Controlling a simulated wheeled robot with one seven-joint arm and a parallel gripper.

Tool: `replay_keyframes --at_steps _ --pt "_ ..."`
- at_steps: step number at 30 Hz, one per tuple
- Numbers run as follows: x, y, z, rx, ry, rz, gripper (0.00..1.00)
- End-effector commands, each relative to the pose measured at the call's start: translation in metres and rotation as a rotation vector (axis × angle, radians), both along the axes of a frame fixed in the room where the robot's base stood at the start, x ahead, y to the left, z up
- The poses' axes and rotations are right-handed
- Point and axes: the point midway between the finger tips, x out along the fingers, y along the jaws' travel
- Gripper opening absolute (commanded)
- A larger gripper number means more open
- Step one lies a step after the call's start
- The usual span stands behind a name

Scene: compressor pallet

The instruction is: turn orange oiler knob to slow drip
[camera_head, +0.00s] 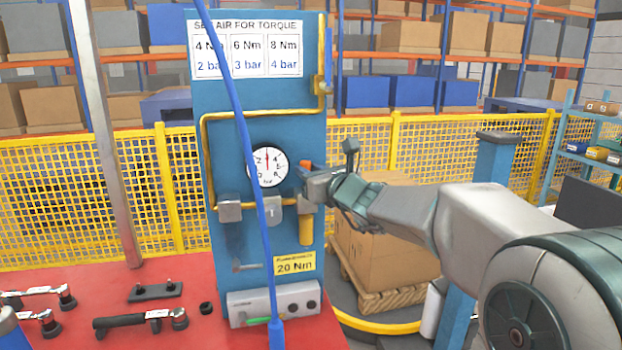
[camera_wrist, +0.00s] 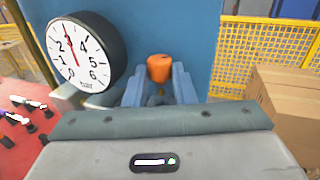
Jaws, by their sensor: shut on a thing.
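The orange oiler knob (camera_wrist: 159,68) shows in the wrist view between the fingertips of my gripper (camera_wrist: 160,84). In the head view a small part of the knob (camera_head: 306,165) shows just past my gripper (camera_head: 312,180). My gripper is shut on the knob, with one blue-grey finger on each side. The knob sits on the oiler, whose yellow bowl (camera_head: 306,228) hangs below on the blue panel (camera_head: 230,120). The rest of the oiler's top is hidden by my gripper.
A round pressure gauge (camera_wrist: 78,52) stands out close to the left of my gripper. A blue hose (camera_head: 249,160) hangs in front of the panel. The red bench (camera_head: 170,340) holds several tools. Boxes on a pallet (camera_head: 385,296) stand at the right behind my arm.

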Motion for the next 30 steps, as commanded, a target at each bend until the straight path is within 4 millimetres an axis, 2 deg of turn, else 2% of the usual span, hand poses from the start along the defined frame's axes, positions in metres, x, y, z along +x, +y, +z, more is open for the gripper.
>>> replay_keyframes --at_steps 30 --pt "-0.0028 0.0091 -0.0065 0.0 -0.005 -0.322 0.01"
